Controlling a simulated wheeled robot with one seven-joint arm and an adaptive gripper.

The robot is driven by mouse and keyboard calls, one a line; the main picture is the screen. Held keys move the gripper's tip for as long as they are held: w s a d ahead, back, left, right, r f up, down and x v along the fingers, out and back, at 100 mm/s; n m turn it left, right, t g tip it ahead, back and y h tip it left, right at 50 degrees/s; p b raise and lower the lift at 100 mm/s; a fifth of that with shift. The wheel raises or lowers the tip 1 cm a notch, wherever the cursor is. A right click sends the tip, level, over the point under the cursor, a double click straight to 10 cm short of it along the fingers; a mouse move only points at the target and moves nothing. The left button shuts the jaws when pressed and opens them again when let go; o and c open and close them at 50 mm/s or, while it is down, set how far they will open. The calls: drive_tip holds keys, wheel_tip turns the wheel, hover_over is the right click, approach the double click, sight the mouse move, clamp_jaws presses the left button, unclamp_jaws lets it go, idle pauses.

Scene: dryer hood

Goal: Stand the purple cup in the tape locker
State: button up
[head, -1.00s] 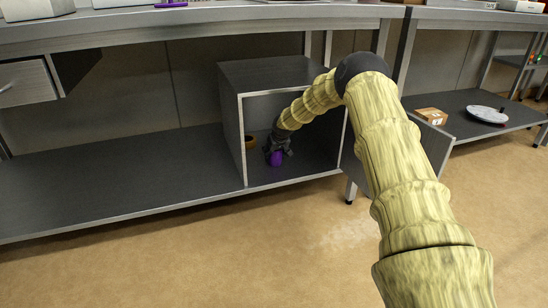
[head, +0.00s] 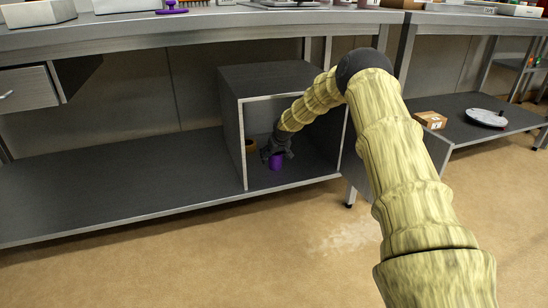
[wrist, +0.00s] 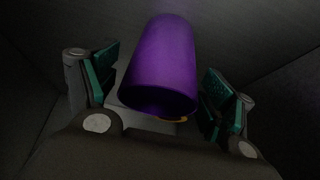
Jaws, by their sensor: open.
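The purple cup (head: 275,162) stands on the floor of the open-fronted dark locker (head: 268,76), near the front. My gripper (head: 278,151) reaches into the locker just above and behind the cup. In the wrist view the cup (wrist: 162,62) lies between the two spread, teal-padded fingers of my gripper (wrist: 161,84), with gaps on both sides. A brown-orange ring (head: 250,144), which looks like a tape roll, is by the locker's left wall, partly hidden by the front edge.
The locker's walls and top close in around my forearm. A panel, perhaps its open door (head: 357,178), stands at the right front. The shelf (head: 110,185) left of the locker is bare.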

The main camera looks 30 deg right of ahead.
drive_tip(key=p+v, duration=0.4)
drive_tip(key=v, duration=0.6)
